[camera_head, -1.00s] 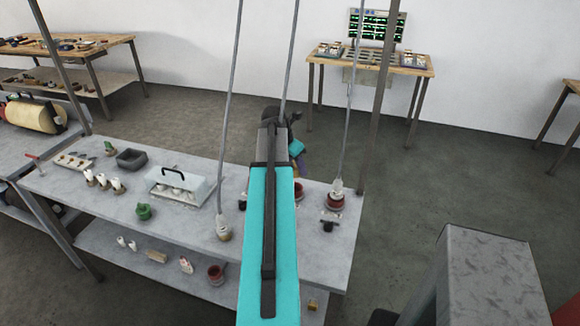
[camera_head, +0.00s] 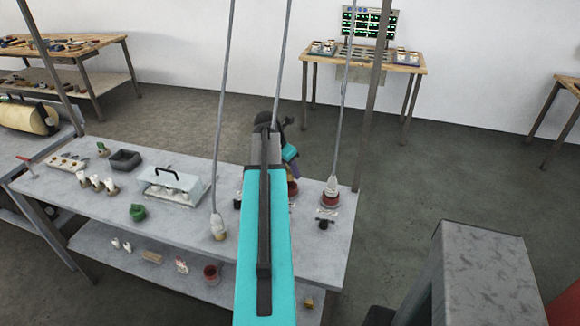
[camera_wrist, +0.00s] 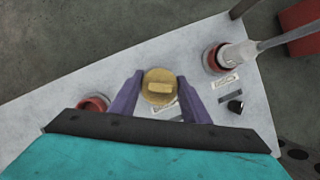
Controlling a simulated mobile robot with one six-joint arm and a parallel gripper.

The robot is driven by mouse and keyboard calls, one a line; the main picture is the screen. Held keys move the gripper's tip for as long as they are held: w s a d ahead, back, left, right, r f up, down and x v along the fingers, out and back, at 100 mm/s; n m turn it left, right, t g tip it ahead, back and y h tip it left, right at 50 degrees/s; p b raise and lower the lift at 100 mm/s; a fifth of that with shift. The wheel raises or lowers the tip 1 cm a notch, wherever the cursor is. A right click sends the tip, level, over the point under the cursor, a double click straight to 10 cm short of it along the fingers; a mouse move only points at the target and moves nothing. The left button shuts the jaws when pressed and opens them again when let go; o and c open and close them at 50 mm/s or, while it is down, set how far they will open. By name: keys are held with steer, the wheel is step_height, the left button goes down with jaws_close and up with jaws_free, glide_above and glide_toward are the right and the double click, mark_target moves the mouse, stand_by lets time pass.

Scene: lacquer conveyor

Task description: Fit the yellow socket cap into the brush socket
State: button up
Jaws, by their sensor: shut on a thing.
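The yellow socket cap (camera_wrist: 159,87) is round with a raised bar on top. In the wrist view it sits between the two purple fingers of my gripper (camera_wrist: 159,78), which is shut on it. The cap is over the grey table (camera_wrist: 95,78); its height is unclear. A red round fitting (camera_wrist: 95,103) is at the left, partly hidden by my gripper. Another red fitting (camera_wrist: 210,60) at the right has a white rod-hung piece in it. I cannot tell which is the brush socket. In the head view my arm hides the cap.
In the head view, rods hang over the table, one ending in a white piece (camera_head: 333,182) at the right, another in a tan fitting (camera_head: 219,226). A clear cover with a black handle (camera_head: 176,185), a green pot (camera_head: 138,212) and a dark tray (camera_head: 125,160) stand left.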

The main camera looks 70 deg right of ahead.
mark_target(289, 178)
steer(key=shift+f+b, duration=0.35)
steer(key=shift+f, duration=1)
steer(key=shift+p, duration=0.85)
stand_by(1.1)
steer(key=shift+f+b, duration=0.3)
steer(key=shift+f, duration=0.65)
stand_by(0.7)
steer(key=o, duration=1.1)
steer(key=shift+r, duration=0.15)
steer(key=b+v, duration=0.3)
steer(key=v, duration=1)
steer(key=shift+r, duration=0.25)
